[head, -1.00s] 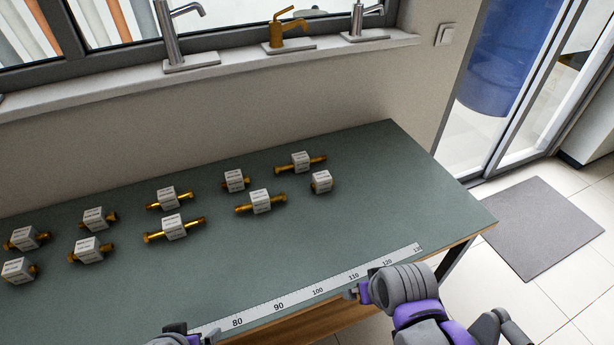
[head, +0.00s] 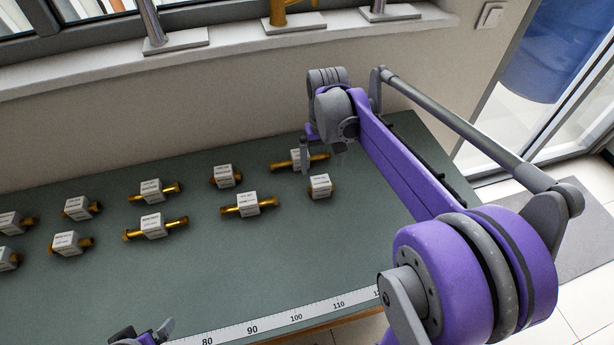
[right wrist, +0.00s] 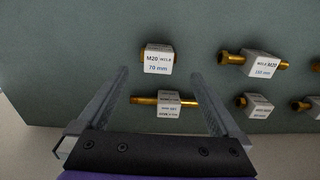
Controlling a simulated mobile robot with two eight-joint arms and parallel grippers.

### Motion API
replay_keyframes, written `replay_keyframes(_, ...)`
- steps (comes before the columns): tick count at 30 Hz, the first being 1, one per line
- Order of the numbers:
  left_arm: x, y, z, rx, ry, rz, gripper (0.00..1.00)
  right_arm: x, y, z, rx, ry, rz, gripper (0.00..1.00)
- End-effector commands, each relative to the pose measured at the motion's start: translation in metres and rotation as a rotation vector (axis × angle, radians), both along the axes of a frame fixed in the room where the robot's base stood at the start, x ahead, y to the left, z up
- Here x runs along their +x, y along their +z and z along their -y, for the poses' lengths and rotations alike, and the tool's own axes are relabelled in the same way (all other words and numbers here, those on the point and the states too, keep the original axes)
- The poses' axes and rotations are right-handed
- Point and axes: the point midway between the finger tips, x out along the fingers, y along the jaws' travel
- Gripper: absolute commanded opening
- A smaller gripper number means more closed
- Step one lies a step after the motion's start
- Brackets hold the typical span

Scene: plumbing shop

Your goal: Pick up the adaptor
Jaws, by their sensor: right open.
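Several brass adaptors with white label blocks lie in two rows on the green-grey bench. My right gripper (head: 322,155) is open and empty over the back right adaptor (head: 293,163), partly hiding it. In the right wrist view this adaptor (right wrist: 168,105) lies between the two open fingers (right wrist: 159,73), and its label looks upside down. The adaptor (head: 320,187) at the front row's right end shows in the right wrist view just beyond the fingertips, labelled M20, W21.8, 70 mm (right wrist: 158,62). My left gripper (head: 147,334) is at the bottom left edge, with its fingers apart and empty.
Other adaptors lie to the left, including the closest pair (head: 249,206) and (head: 226,176). A measuring strip (head: 268,325) runs along the bench's front edge. The wall and window sill with taps (head: 293,24) stand behind. The front middle of the bench (head: 240,265) is clear.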

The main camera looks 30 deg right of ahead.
Motion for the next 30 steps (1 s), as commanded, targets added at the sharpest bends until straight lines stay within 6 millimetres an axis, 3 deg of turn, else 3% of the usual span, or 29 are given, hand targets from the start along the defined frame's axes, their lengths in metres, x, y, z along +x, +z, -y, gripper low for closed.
replay_keyframes(9, -0.002, -0.005, 0.0, 0.0, 0.0, -0.003, 1.0, 0.002, -0.043, 0.002, 0.002, -0.003, -0.005, 1.0)
replay_keyframes(17, -0.002, -0.005, 0.0, 0.0, 0.0, -0.003, 1.0, 0.004, -0.063, 0.004, 0.001, -0.003, -0.004, 1.0)
replay_keyframes(24, -0.002, -0.004, 0.0, 0.0, 0.0, -0.003, 1.0, 0.01, -0.098, 0.008, 0.002, -0.002, -0.005, 1.0)
replay_keyframes(30, -0.002, -0.004, 0.0, 0.0, 0.0, -0.003, 1.0, 0.01, -0.108, 0.008, 0.002, -0.002, -0.005, 1.0)
